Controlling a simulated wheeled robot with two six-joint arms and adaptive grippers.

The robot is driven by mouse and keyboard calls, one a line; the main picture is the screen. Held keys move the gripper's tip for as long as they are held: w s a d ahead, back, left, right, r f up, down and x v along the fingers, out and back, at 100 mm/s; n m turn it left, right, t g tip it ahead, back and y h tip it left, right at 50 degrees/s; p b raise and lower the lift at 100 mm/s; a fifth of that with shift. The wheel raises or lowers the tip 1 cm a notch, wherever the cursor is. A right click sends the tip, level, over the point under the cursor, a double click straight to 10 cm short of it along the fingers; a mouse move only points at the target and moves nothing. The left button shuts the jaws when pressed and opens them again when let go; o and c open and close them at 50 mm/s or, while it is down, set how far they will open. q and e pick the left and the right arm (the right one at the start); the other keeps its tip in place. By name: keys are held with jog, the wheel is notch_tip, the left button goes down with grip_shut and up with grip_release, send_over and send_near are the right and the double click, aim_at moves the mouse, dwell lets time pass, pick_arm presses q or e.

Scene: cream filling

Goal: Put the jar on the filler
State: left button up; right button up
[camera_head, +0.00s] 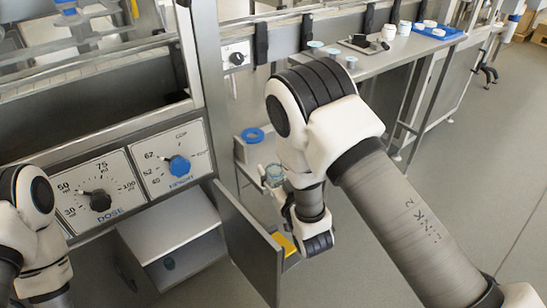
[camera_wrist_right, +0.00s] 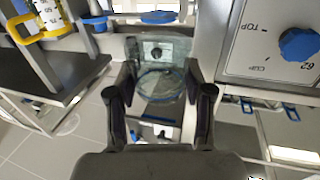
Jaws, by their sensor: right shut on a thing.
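My right gripper (camera_wrist_right: 160,100) is shut on a clear glass jar (camera_wrist_right: 160,72), which stands between its two fingers in the right wrist view. In the head view the jar (camera_head: 274,174) shows just left of my right wrist, beside the filler machine. My right gripper (camera_head: 278,188) is partly hidden there by my own arm. The filler (camera_head: 130,155) is the grey metal machine at the left, with a DOSE dial (camera_head: 100,200) and a blue HEIGHT dial (camera_head: 179,166). A blue ring (camera_head: 252,135) sits on a part beyond the jar. My left gripper is out of view.
A steel table (camera_head: 385,62) at the back holds small jars, lids and a blue tray (camera_head: 438,33). Grey floor (camera_head: 480,150) lies clear at the right.

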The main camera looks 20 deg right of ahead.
jog(key=w, duration=0.3)
jog(key=w+d, duration=0.1)
jog(key=w, duration=0.2)
jog(key=w+d+f+b, duration=0.1)
jog(key=w, duration=0.2)
jog(key=shift+d, duration=0.1)
jog(key=shift+w+f, duration=0.1)
jog(key=shift+f, duration=0.2)
notch_tip(320, 180, down, 3)
jog(key=shift+r+b, duration=0.15)
jog(key=shift+b, duration=0.35)
jog(key=shift+f, duration=0.2)
jog(key=o, duration=1.1)
jog(key=shift+r, duration=0.1)
